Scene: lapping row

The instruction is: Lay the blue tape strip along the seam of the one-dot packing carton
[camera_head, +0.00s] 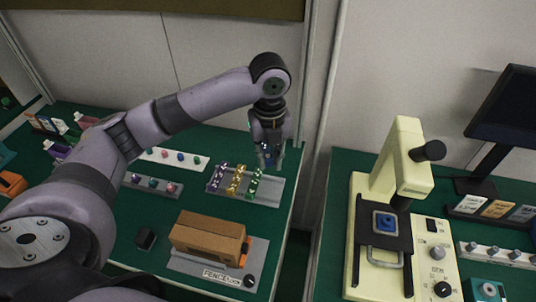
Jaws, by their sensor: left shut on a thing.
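My left gripper (270,155) points down above the right end of a grey tray (268,190). It is shut on a small bluish piece, which looks like the blue tape strip; the fingers hide most of it. I cannot make out dots on the carton. My right gripper is not in view.
Racks with small coloured knobs (181,157) and a black block (145,238) stand left of the carton. A cream microscope (395,180) and a dark monitor (505,110) stand on a separate green bench at right, across a gap. My left arm covers the left side.

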